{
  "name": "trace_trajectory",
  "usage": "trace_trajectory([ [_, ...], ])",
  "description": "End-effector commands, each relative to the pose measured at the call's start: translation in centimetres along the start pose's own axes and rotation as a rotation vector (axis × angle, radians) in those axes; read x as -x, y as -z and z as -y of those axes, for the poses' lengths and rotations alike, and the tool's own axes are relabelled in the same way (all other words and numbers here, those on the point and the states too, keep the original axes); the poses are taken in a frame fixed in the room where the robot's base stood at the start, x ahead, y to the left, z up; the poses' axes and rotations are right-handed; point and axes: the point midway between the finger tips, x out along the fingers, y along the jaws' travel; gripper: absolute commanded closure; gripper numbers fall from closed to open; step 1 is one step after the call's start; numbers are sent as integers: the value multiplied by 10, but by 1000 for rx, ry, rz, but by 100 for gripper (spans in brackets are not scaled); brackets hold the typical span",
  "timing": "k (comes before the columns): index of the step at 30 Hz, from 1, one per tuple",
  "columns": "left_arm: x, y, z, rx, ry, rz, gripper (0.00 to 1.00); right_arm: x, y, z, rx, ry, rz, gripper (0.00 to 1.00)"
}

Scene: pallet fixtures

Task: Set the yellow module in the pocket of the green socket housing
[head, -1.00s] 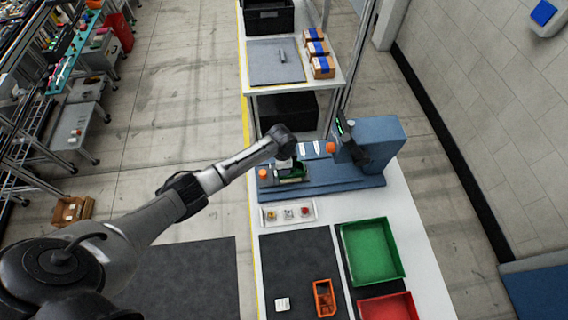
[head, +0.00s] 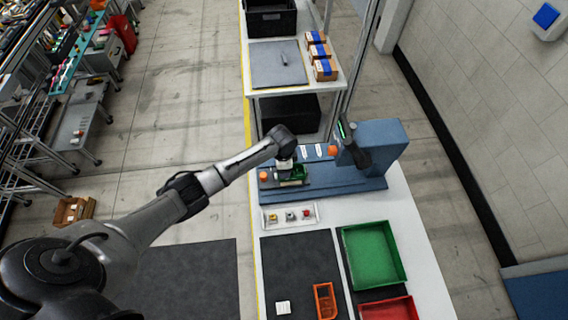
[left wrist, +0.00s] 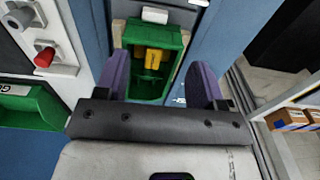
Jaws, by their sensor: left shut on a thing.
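The green socket housing (head: 298,172) is at the left part of the blue fixture, under my left gripper (head: 287,166). In the left wrist view the housing (left wrist: 150,88) is an open green box with yellow parts (left wrist: 152,57) inside it. The two purple fingers of my left gripper (left wrist: 160,82) stand along its opposite sides, shut on it. I cannot tell whether the housing rests on the fixture or is just above it. A yellowish module (head: 272,218) sits at the left end of the white tray. My right gripper is not in view.
The white tray (head: 290,224) also holds a grey module and a red one (head: 306,213). The blue fixture (head: 345,180) has orange knobs and a tall blue block at right. A green bin (head: 400,262), red bin and orange bin (head: 325,302) stand in front.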

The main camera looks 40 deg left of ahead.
Motion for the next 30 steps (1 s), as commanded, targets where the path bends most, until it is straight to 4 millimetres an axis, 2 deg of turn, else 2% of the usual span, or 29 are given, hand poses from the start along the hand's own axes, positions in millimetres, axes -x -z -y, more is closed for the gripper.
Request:
trace_trajectory([
  [1, -20, -13, -6, 2, -8, 31, 48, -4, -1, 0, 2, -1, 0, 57],
  [7, -19, -12, -6, 1, -8, 31, 48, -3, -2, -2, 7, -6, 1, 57],
  [30, 9, -10, -7, 2, -13, 27, 48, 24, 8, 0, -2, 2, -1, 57],
])
